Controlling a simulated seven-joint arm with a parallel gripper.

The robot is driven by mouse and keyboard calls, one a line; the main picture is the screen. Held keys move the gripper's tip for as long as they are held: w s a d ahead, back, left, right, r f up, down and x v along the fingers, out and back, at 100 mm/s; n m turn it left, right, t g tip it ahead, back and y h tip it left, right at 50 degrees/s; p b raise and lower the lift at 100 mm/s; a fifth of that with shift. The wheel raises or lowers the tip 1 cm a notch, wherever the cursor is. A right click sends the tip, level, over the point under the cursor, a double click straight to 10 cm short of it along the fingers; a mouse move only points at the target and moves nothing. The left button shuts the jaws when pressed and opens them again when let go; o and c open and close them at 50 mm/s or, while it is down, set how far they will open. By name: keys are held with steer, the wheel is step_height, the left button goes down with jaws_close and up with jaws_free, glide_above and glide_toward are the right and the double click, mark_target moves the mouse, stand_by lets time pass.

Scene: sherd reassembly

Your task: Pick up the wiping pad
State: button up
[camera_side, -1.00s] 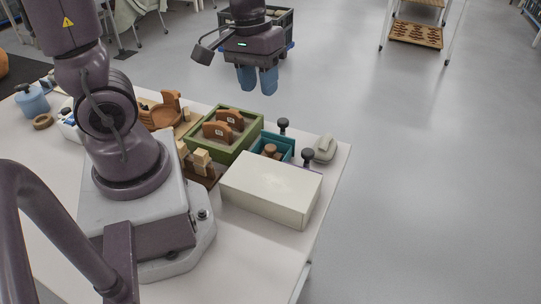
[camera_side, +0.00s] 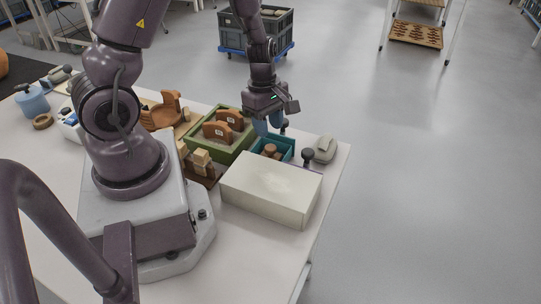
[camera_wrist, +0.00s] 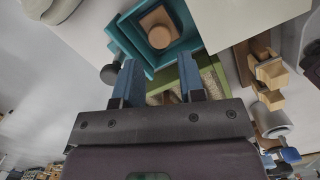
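A tan square pad with a round brown knob, which I take for the wiping pad (camera_wrist: 160,32), lies inside a teal tray (camera_wrist: 128,38) in the wrist view. In the side view the pad (camera_side: 270,150) shows only partly above the rim of the teal tray (camera_side: 291,153). My gripper (camera_side: 268,130) is above the far side of the teal tray, with its blue fingers pointing down. In the wrist view my gripper (camera_wrist: 157,66) is open, its two fingers apart with nothing between them. The pad lies beyond the fingertips there, apart from them.
A green tray (camera_side: 219,154) with brown sherds adjoins the teal tray on the left. A large white box (camera_side: 270,187) stands close in front. Dark-knobbed items (camera_side: 308,155) stand around the teal tray. A grey object (camera_side: 325,149) sits near the table's right edge.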

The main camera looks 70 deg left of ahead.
mark_target(271, 147)
steer(key=shift+w+d+f, duration=0.1)
steer(key=shift+d+f, duration=0.05)
steer(key=shift+f, duration=1.6)
steer(key=shift+w+d+f, duration=0.1)
steer(key=shift+d+f, duration=0.05)
steer(key=shift+f, duration=1.6)
steer(key=shift+c, duration=0.5)
steer(key=c, duration=0.5)
steer(key=shift+o, duration=0.2)
step_height(271, 147, up, 10)
steer(key=shift+r, duration=0.1)
